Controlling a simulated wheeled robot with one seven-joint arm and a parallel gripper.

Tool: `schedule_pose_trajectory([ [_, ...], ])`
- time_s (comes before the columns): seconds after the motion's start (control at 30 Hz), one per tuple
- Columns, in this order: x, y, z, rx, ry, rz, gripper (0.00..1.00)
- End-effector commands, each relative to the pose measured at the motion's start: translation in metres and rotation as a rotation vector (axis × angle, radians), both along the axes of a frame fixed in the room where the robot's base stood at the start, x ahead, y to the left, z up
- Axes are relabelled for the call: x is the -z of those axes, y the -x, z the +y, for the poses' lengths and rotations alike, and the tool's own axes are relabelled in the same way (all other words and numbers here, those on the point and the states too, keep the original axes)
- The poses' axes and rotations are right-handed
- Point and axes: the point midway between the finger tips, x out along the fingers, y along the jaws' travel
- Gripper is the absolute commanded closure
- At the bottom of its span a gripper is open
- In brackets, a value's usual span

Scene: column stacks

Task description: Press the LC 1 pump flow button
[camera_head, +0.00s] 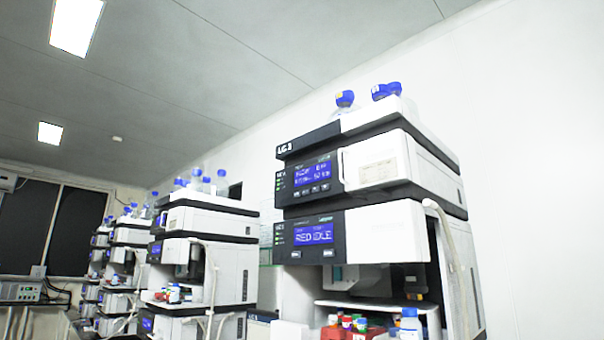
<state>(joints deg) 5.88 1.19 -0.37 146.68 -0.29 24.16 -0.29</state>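The LC 1 stack (368,208) stands right of centre, with a label reading "LC 1" (285,149) on its dark top edge. Its upper module has a black panel with a blue display (312,174); the text is too small to read surely. A row of small buttons (311,190) sits under that display. Which of them is the pump flow button I cannot tell. My gripper is not in view.
Blue-capped bottles (345,99) stand on top of the stack. Below, an open bay holds vials with coloured caps (347,322) and a blue-capped bottle (409,323). A pale tube (447,230) hangs at the stack's right. More stacks (205,240) stand at the left.

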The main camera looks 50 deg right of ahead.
Motion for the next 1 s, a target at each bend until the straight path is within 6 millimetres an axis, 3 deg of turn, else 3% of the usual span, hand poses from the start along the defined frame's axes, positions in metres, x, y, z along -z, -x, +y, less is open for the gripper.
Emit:
schedule_pose_trajectory([
  [0.17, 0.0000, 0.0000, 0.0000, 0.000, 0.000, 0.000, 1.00],
  [1.0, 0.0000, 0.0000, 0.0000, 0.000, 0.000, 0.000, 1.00],
])
